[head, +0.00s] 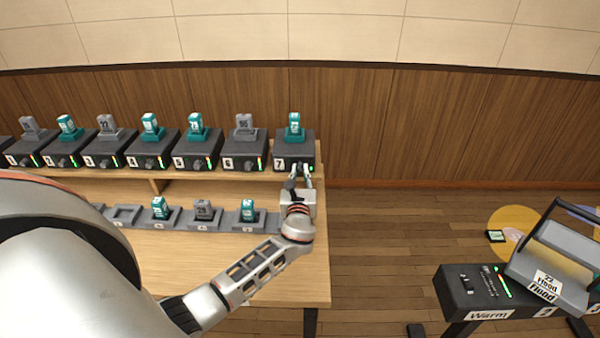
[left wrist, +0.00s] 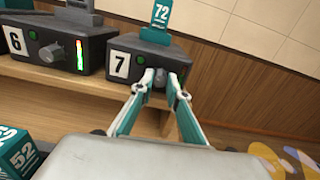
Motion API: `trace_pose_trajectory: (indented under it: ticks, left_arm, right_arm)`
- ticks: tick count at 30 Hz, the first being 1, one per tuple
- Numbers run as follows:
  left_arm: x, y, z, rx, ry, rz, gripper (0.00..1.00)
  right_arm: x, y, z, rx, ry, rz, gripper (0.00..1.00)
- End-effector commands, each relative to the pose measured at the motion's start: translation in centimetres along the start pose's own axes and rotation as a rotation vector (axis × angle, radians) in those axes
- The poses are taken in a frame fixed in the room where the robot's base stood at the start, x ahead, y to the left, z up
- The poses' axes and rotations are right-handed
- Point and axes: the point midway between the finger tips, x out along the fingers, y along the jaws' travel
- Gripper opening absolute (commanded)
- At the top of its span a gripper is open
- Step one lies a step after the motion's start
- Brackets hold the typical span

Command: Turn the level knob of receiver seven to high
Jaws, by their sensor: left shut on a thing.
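Receiver seven (head: 304,148) is a dark box at the right end of the back shelf, with a teal pack on top. In the left wrist view receiver seven (left wrist: 128,50) shows its "7" label, a green button and a small grey level knob (left wrist: 159,80). My left gripper (head: 300,172) is at its front face. In the left wrist view the fingertips of my left gripper (left wrist: 160,82) stand on either side of the knob and are shut on it. The knob's pointer is hidden, so its setting cannot be read. My right gripper is not in view.
Receiver six (head: 242,150) stands close to the left, with other numbered receivers beyond it. Charging slots (head: 203,215) with several packs line the lower table (head: 175,265). The floor right of the table is open up to a dark stand with a case (head: 545,280).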

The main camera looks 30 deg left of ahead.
Motion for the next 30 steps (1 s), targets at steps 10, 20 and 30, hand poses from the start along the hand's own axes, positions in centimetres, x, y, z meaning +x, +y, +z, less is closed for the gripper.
trace_pose_trajectory:
  ticks: [10,20,30]
  left_arm:
    - [-0.02,-0.01,-0.09,0.330,0.001,-0.001,0.00]
    - [0.01,0.03,-0.04,0.645,0.000,0.000,0.00]
    - [0.00,0.03,-0.06,0.968,0.000,-0.001,0.00]
  right_arm:
    - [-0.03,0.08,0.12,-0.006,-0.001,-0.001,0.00]
    - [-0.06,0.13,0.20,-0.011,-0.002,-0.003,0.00]
    - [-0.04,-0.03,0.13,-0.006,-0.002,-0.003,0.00]
